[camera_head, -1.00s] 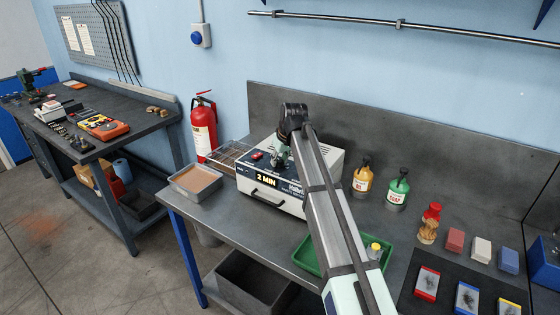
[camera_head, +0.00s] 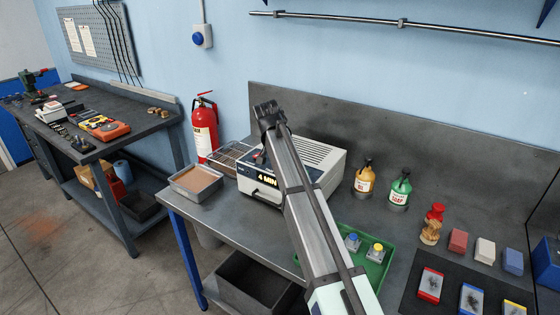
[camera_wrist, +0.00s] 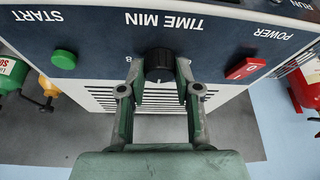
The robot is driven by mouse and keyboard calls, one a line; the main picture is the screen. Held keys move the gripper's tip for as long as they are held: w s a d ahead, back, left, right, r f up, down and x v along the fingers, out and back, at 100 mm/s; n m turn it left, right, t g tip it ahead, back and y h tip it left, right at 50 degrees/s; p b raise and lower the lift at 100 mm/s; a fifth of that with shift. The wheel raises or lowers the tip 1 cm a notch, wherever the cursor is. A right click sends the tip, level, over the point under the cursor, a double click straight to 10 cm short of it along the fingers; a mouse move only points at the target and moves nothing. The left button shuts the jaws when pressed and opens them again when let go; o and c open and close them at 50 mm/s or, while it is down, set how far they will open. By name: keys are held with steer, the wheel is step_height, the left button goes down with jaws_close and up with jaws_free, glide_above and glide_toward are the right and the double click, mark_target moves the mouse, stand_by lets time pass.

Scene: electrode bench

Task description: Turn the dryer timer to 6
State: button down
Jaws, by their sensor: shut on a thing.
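The dryer (camera_head: 318,158) is a white box with a dark control panel on the steel bench. My gripper (camera_wrist: 158,78) is shut on the knob, one finger on each side. The green start button (camera_wrist: 64,60) and the red power switch (camera_wrist: 246,68) lie to either side. In the head view my arm hides the knob and gripper.
A tan-filled tray (camera_head: 196,181) stands left of the dryer, by a wire rack (camera_head: 229,155). Orange (camera_head: 364,181) and green (camera_head: 399,189) bottles stand to the right. A green tray (camera_head: 376,262) lies in front, partly behind my arm.

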steer(key=m+g+h+b, duration=0.1)
steer(key=m, duration=0.2)
steer(key=shift+a+f+m, duration=0.1)
steer(key=shift+a+m, duration=0.05)
steer(key=shift+m, duration=0.25)
steer(key=shift+m+g+h+b, duration=0.35)
steer(key=shift+m+g+h, duration=0.15)
steer(key=shift+m, duration=1.2)
steer(key=c, duration=0.8)
jaws_free()
steer(key=v, duration=1.2)
